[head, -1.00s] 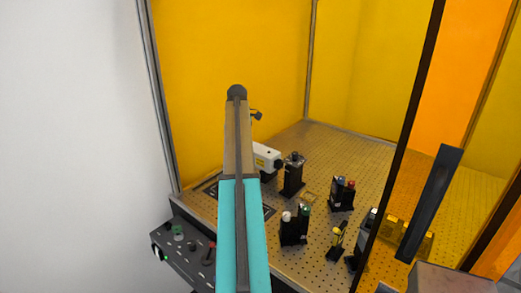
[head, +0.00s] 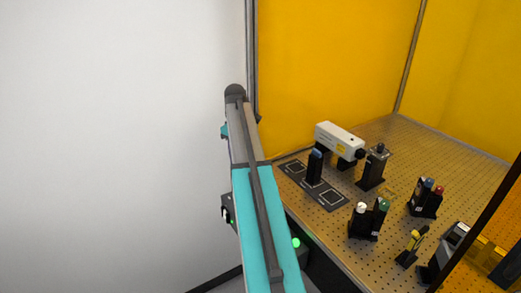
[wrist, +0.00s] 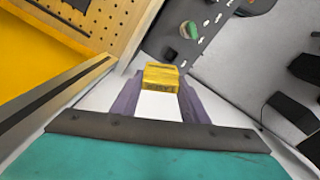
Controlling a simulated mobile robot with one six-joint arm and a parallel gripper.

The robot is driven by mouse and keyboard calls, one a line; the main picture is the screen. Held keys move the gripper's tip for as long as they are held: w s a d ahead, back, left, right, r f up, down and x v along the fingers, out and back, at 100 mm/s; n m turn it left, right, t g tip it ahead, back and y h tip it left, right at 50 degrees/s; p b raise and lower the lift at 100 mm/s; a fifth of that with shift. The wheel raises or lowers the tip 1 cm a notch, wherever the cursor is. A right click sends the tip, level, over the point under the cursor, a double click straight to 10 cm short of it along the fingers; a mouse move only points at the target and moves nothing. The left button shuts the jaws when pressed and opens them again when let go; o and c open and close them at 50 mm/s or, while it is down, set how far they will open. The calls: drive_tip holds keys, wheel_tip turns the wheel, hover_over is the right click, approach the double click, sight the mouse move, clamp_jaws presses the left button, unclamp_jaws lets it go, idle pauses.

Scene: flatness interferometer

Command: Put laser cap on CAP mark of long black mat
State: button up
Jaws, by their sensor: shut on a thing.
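In the wrist view my gripper (wrist: 158,90) has its two purple fingers shut on a small yellow piece (wrist: 160,76) with dark lettering and a white part below it. I take it to be the laser cap; the lettering is too small to read. It is held in the air, away from the mat. In the head view my arm hides the gripper and the piece. The long black mat (head: 332,197) lies on the perforated bench at its near left edge, with outlined marks. The CAP lettering cannot be read. A blue-topped black post (head: 314,168) stands on the mat's middle.
A white laser unit (head: 339,138) stands behind the mat, with a black post (head: 374,168) beside it. Several coloured-top holders stand to the right. A control box (wrist: 185,32) is outside the bench. A frame post (head: 251,55) and yellow panels border the enclosure.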

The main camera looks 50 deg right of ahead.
drive_tip(key=w+a+f+n+b, duration=0.1)
drive_tip(key=a+f, duration=0.2)
drive_tip(key=a, duration=1.1)
drive_tip(key=w+a+f+n+b, duration=0.1)
drive_tip(key=a+f+b, duration=0.1)
drive_tip(key=a, duration=1.2)
drive_tip(key=w+a+f+n+b, duration=0.1)
drive_tip(key=a+f, duration=0.3)
drive_tip(key=a, duration=1.1)
drive_tip(key=shift+w+n+b, duration=0.25)
drive_tip(key=shift+n+b, duration=0.05)
drive_tip(key=shift+b, duration=0.15)
drive_tip(key=shift+d+f, duration=0.1)
